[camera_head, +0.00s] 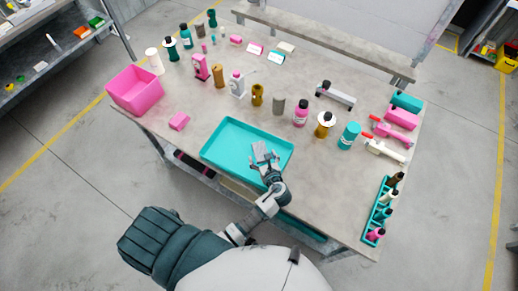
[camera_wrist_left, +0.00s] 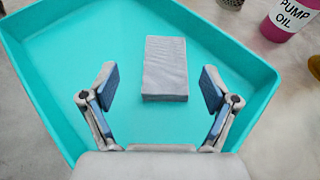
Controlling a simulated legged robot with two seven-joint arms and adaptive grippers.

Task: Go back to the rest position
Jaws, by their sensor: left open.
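My left gripper (camera_head: 266,163) is over the teal tray (camera_head: 223,139) at the front of the table, with its fingers spread. In the head view the block (camera_head: 259,149) shows small beside the fingertips. My right gripper is not in view.
A pink bin (camera_head: 135,92) stands at the table's left end. Several bottles and cans stand in rows behind the tray. A teal rack (camera_head: 377,212) with small bottles sits at the right edge. The table (camera_head: 320,178) is bare right of the tray.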

